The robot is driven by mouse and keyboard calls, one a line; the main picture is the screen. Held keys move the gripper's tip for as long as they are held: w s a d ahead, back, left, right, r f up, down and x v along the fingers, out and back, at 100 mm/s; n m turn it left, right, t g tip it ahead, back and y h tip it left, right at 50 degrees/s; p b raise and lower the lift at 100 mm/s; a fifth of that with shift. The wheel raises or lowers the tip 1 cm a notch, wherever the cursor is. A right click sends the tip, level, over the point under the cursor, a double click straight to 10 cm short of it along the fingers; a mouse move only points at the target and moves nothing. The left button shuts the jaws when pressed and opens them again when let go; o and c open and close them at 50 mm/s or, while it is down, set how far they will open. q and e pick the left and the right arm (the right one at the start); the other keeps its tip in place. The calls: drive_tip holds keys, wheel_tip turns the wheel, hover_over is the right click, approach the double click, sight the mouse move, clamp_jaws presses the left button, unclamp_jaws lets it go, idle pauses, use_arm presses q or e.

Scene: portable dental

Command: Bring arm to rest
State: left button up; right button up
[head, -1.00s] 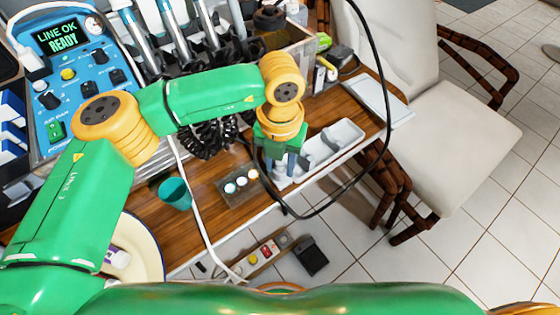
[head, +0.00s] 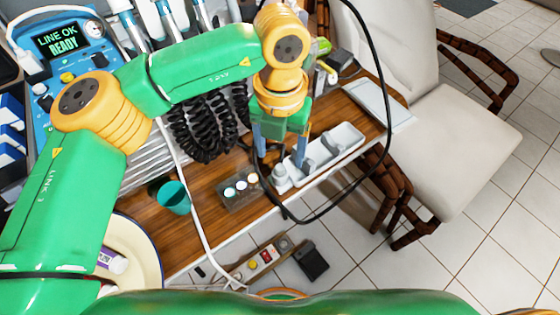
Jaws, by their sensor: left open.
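My left arm comes in from the left, bent over the wooden table, with its wrist above the table's right part. My left gripper (head: 280,160) points down, with its blue-grey fingers apart, above the table between the small tray of round jars (head: 241,190) and the white tray (head: 335,145). I see nothing held between the fingers. Part of the white tray's left end is close behind the fingers. My right gripper is not in view.
A blue unit (head: 70,65) reading "LINE OK READY" stands at left. A teal cup (head: 174,196), a cream plate (head: 150,255) and a dark cable loop (head: 388,130) are near the arm. A beige chair (head: 455,140) stands right. A power strip (head: 265,258) lies on the floor.

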use_arm(q)
drive_tip(key=shift+r, duration=0.45)
